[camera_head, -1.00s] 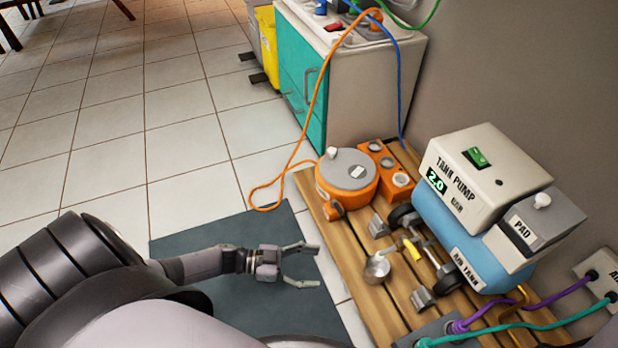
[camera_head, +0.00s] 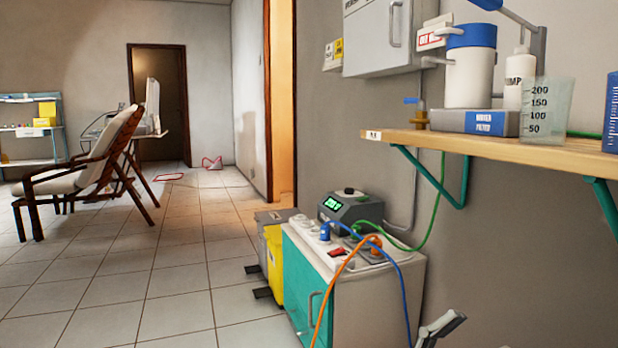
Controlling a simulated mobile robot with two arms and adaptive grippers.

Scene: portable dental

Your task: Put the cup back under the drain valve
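The metal cup, the drain valve and the air tank are out of view in this picture. A grey, dark-edged piece (camera_head: 440,327) at the bottom edge, right of the cabinet, looks like part of a gripper of mine, probably the right one. Most of it is cut off by the frame, so whether it is open or shut does not show. My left gripper is not in view.
A white-and-teal cabinet (camera_head: 355,298) carries a grey device (camera_head: 352,210) and orange, blue and green cables. Yellow and grey bins stand beside it. A wall shelf (camera_head: 480,145) holds a water filter and a measuring beaker (camera_head: 547,108). Tiled floor at left is open; a reclining chair (camera_head: 95,165) stands farther back.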

